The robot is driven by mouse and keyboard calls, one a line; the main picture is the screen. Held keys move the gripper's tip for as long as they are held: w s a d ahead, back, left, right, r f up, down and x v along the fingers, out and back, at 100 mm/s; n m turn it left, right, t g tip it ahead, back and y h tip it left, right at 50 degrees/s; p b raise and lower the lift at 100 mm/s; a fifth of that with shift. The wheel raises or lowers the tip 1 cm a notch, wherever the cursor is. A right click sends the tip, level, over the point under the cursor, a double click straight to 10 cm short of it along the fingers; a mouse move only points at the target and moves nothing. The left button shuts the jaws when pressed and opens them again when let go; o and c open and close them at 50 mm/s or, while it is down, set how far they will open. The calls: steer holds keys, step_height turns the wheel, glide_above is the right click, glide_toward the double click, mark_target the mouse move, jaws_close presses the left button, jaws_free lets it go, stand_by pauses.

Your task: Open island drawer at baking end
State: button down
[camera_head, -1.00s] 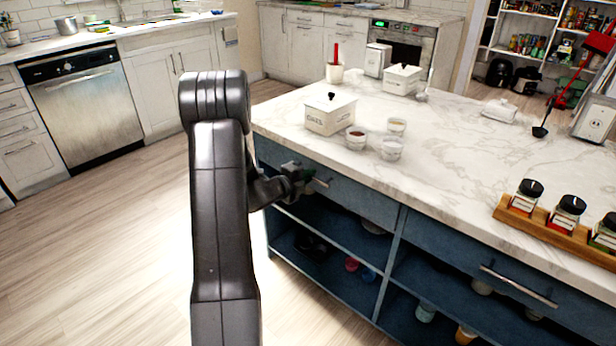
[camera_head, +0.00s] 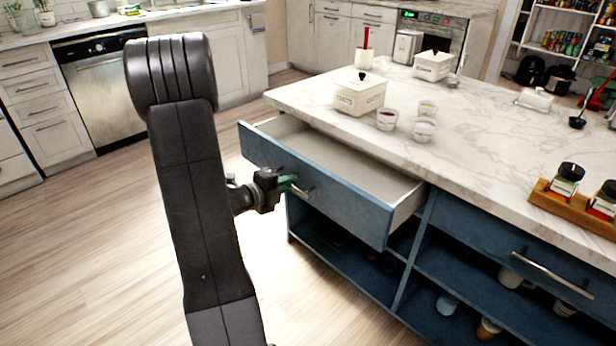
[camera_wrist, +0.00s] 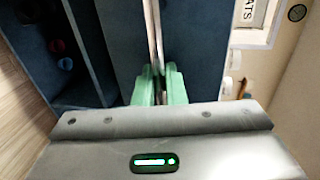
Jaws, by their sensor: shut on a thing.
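The blue island drawer (camera_head: 345,196) at the end near the lidded white box stands pulled well out from under the marble top, and its pale inside looks empty. My gripper (camera_head: 290,184) is at the drawer's front face, shut on the metal bar handle (camera_head: 303,192). In the wrist view, the green fingertips of my gripper (camera_wrist: 160,88) close around the handle (camera_wrist: 155,35), which runs up the picture. My arm hides part of the floor and the far cabinets in the head view.
The marble island top (camera_head: 490,150) holds a lidded white box (camera_head: 360,95), small cups (camera_head: 387,120) and a wooden jar rack (camera_head: 570,205). A second, closed drawer (camera_head: 520,265) is to the right. Open shelves (camera_head: 340,250) lie below. Floor at left is clear.

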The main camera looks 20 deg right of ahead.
steer(key=v, duration=0.3)
steer(key=f+v, duration=0.1)
steer(key=v, duration=0.1)
steer(key=shift+s+a+b, duration=0.2)
steer(key=shift+a+b, duration=0.1)
steer(key=shift+a, duration=0.1)
steer(key=c, duration=1.6)
jaws_free()
steer(key=shift+c, duration=0.2)
steer(key=p+v, duration=0.2)
steer(key=v, duration=1.1)
steer(key=shift+a+r, duration=0.2)
steer(key=shift+a, duration=0.15)
steer(key=shift+d, duration=0.15)
